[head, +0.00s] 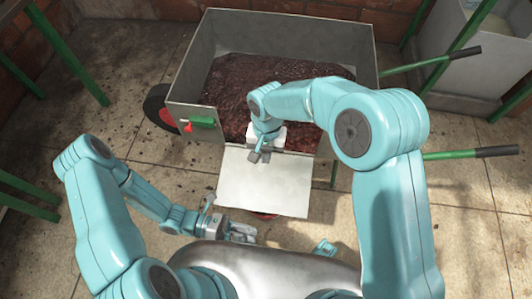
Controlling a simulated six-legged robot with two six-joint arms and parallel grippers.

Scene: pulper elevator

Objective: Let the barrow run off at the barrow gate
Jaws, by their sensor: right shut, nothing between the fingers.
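The barrow (342,38) is a grey metal box holding dark red-brown pulp (225,85). A pale flat plate (262,182) slopes outward from its near side, below an opening in the wall. A green latch with a red knob (188,128) sits on the near wall, left of the opening. My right gripper (258,158) is shut and empty at the opening, above the plate's upper edge; my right arm hides part of the pulp. My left gripper (247,234) is low, just below the plate's lower left corner, with its fingers apart and nothing between them.
Two green handles with black grips (497,151) stick out to the right of the barrow. A black wheel (155,106) is at its left. Green stands are at the left and right edges, and a grey bin (480,70) is at upper right. Paved floor is free at left.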

